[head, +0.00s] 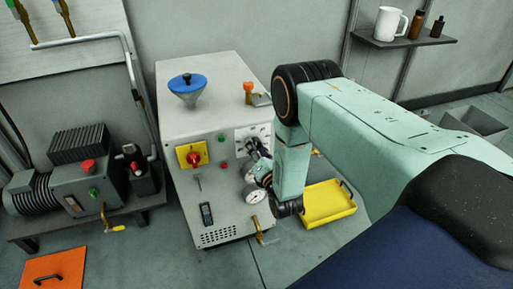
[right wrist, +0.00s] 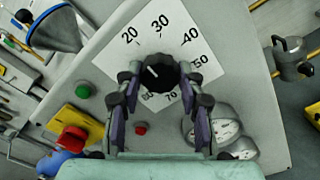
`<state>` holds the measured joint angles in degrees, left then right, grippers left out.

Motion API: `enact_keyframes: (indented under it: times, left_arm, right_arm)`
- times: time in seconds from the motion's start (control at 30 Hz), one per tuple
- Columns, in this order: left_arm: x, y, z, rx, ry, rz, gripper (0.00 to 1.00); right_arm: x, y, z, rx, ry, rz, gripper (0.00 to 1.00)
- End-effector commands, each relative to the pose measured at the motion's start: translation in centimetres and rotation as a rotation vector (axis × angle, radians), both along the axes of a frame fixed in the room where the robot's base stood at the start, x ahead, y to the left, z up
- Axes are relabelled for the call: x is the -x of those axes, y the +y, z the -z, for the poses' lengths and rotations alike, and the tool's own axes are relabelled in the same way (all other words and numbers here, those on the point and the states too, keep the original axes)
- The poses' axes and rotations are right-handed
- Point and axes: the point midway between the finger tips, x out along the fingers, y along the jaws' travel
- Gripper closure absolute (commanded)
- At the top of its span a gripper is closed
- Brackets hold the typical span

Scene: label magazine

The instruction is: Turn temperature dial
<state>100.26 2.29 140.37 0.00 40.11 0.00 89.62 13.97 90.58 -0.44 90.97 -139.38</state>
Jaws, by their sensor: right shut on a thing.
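The temperature dial (right wrist: 160,76) is a black knob on a white scale plate (right wrist: 165,30) with numbers from 20 upward around it. A short white mark shows on the left part of the knob's face; the exact value it points to is hard to tell. My right gripper (right wrist: 158,78) has its two fingers on either side of the knob and is shut on it. In the head view my right gripper (head: 259,158) reaches the scale plate (head: 252,133) on the grey machine's front and hides most of the knob. My left gripper is not in view.
The grey machine (head: 212,105) carries a blue funnel (head: 187,85), a red knob on a yellow plate (head: 192,155) and round gauges (right wrist: 222,123) close beside my right gripper. A yellow tray (head: 330,205) lies right of the machine. A pump (head: 85,180) stands at left.

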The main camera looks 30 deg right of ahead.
Motion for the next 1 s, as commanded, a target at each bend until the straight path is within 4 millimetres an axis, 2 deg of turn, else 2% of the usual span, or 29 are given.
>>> enact_keyframes:
  times: [0.1,0.47,1.0]
  left_arm:
    - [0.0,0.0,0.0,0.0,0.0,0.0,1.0]
    - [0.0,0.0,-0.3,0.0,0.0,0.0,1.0]
    - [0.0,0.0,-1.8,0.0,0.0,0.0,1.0]
  right_arm:
    - [0.0,0.0,0.0,0.0,0.001,-0.001,0.93]
    - [0.1,0.0,0.0,-0.067,-0.015,-0.001,0.93]
    - [0.0,0.1,0.0,-0.514,-0.121,-0.001,0.93]
